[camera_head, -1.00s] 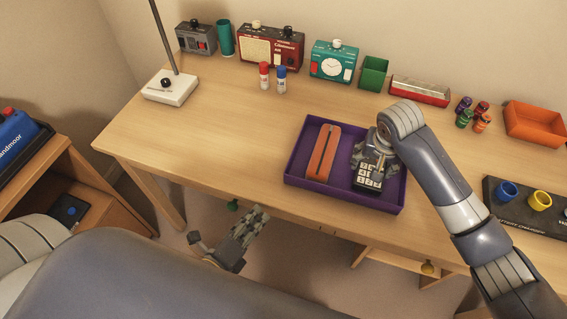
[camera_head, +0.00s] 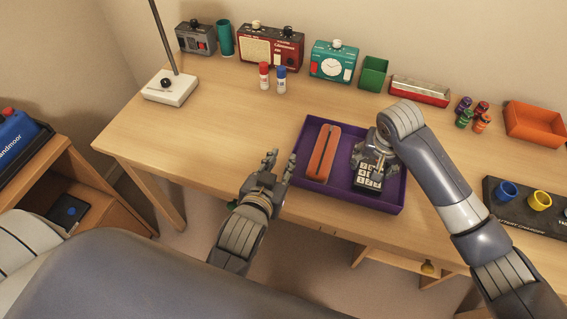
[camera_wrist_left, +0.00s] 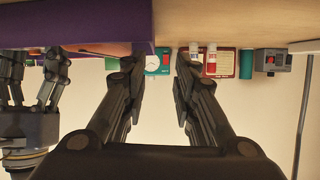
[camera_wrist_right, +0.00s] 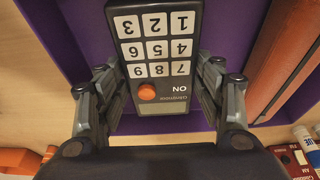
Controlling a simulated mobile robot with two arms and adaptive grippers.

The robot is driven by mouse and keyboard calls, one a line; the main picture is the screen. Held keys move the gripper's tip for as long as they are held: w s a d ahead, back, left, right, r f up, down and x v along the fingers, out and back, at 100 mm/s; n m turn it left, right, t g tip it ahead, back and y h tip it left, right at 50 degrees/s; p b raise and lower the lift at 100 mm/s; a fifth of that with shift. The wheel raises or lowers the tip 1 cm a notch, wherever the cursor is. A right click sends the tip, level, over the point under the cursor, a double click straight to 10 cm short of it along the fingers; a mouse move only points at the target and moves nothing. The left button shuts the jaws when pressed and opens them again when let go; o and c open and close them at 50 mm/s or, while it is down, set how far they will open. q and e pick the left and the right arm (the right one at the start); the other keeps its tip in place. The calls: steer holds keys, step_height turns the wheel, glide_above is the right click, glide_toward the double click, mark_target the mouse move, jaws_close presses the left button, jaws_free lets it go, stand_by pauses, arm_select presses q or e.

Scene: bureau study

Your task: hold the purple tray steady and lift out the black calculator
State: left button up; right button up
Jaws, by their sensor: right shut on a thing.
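The purple tray (camera_head: 337,195) lies on the desk near its front edge. The black calculator (camera_head: 368,178) is in the right part of the tray, with white keys and an orange button in the right wrist view (camera_wrist_right: 158,55). My right gripper (camera_head: 372,160) is shut on the calculator, a finger on each side of it. My left gripper (camera_head: 281,166) is open and empty just left of the tray's left wall. In the left wrist view the tray wall (camera_wrist_left: 75,25) shows beside the open fingers (camera_wrist_left: 160,80).
An orange-brown long object (camera_head: 323,153) lies in the tray left of the calculator. Red and blue capped bottles (camera_head: 272,78) stand behind the tray.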

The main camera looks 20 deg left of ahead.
mark_target(297, 143)
arm_select(q)
steer(key=shift+w+d+n, duration=0.15)
steer(key=shift+d+n, duration=0.15)
steer(key=shift+d, duration=0.05)
steer(key=shift+w+d, duration=0.1)
steer(key=shift+w, duration=0.1)
steer(key=x, duration=1.1)
steer(key=shift+w+f, duration=0.2)
steer(key=shift+f, duration=0.05)
jaws_close()
arm_select(e)
steer(key=shift+r, duration=3.85)
